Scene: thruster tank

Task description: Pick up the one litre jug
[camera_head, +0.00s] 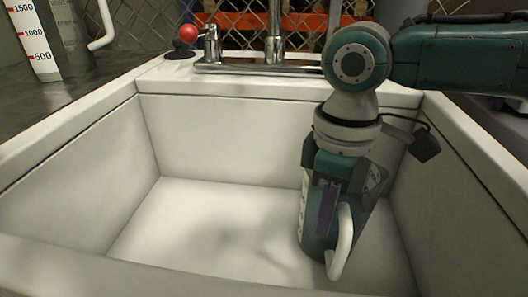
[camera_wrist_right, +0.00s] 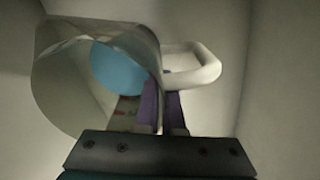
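The clear jug (camera_head: 310,228) with a white handle (camera_head: 343,240) is in the right half of the white sink, looking slightly tilted. I cannot tell if its base touches the sink floor. My right gripper (camera_head: 327,208) points down at it and hides much of it. In the right wrist view the jug (camera_wrist_right: 75,85) shows its open rim, a blue round patch inside and the handle (camera_wrist_right: 195,68). The purple fingers (camera_wrist_right: 161,108) are close together with the jug wall between them, beside the handle. No scale mark is readable on this jug. My left gripper is out of view.
Another jug (camera_head: 38,45) with red marks up to 1500 and a white handle stands on the dark counter at left. A tap (camera_head: 275,40) and a red knob (camera_head: 188,33) are behind the sink. The sink walls (camera_head: 220,130) surround the gripper; the sink's left half is clear.

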